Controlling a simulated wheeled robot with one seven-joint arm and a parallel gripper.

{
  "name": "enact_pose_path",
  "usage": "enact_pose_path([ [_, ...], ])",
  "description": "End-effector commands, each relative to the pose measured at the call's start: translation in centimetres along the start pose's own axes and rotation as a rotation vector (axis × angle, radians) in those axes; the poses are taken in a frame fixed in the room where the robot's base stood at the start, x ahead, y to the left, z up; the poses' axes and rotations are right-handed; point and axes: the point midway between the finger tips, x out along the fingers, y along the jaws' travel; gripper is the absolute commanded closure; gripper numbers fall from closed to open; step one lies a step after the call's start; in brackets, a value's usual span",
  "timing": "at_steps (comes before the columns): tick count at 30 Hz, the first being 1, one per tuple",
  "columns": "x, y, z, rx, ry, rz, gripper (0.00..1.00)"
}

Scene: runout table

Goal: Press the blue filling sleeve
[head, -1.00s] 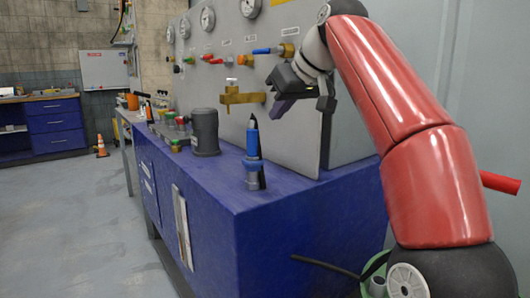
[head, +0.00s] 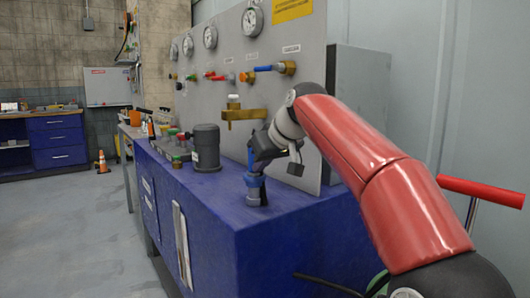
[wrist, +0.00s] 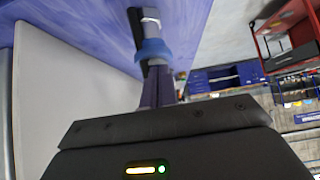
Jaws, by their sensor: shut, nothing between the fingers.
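The blue filling sleeve (head: 255,181) stands upright near the front right corner of the blue bench. My gripper hides its upper part in the head view. In the wrist view the sleeve's blue ring (wrist: 153,51) shows just beyond my fingertips. My gripper (head: 258,160) is shut and empty, reaching in from the right at the sleeve's upper part. In the wrist view its purple fingers (wrist: 158,86) are together and line up with the sleeve. I cannot tell whether they touch it.
A dark grey cylinder (head: 206,148) stands left of the sleeve, with several small coloured-capped items beyond it. A brass fitting (head: 243,114) juts from the grey gauge panel (head: 315,60) behind. The bench's front right top (head: 300,210) is clear.

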Motion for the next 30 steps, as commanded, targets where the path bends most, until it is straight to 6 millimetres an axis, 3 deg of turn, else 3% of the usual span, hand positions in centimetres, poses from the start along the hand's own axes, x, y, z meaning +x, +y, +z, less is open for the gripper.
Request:
enact_pose_path([
  [15,0.9,0.0,0.9,0.0,0.0,0.0,1.0],
  [21,2.5,-0.1,2.4,0.0,-0.003,-0.002,1.0],
  [30,2.4,0.0,2.3,0.0,-0.002,-0.002,1.0],
])
